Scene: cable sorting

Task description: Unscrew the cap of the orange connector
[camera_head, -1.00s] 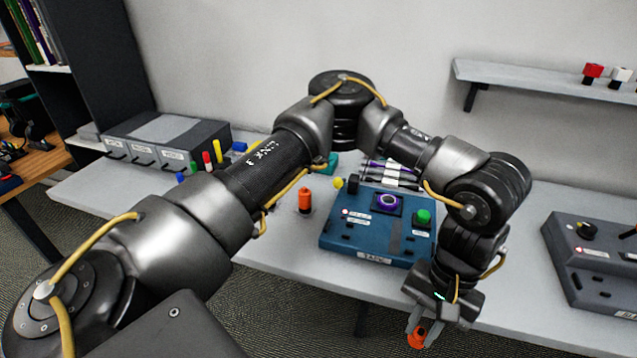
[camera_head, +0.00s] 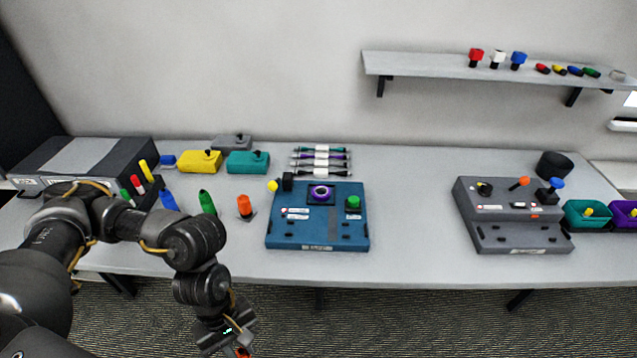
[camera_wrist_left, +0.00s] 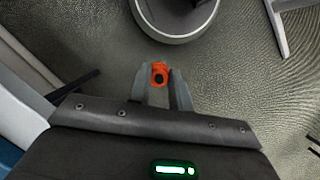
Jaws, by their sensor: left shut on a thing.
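An orange connector (camera_head: 244,206) stands upright on a small dark base on the table, left of the blue panel. My left gripper (camera_head: 240,346) hangs low in front of the table edge, partly cut off by the bottom of the head view. In the left wrist view its fingers (camera_wrist_left: 160,88) are shut on a small orange piece (camera_wrist_left: 159,72) with a dark round centre, which looks like a cap. The floor shows beneath this piece. My right gripper is in neither view.
The blue panel (camera_head: 287,239) carries a purple ring (camera_head: 321,193) and a green knob (camera_head: 353,202). Green (camera_head: 207,202) and blue (camera_head: 168,200) pieces stand left of the orange connector. A grey panel (camera_head: 500,240) sits at right. The table between the panels is clear.

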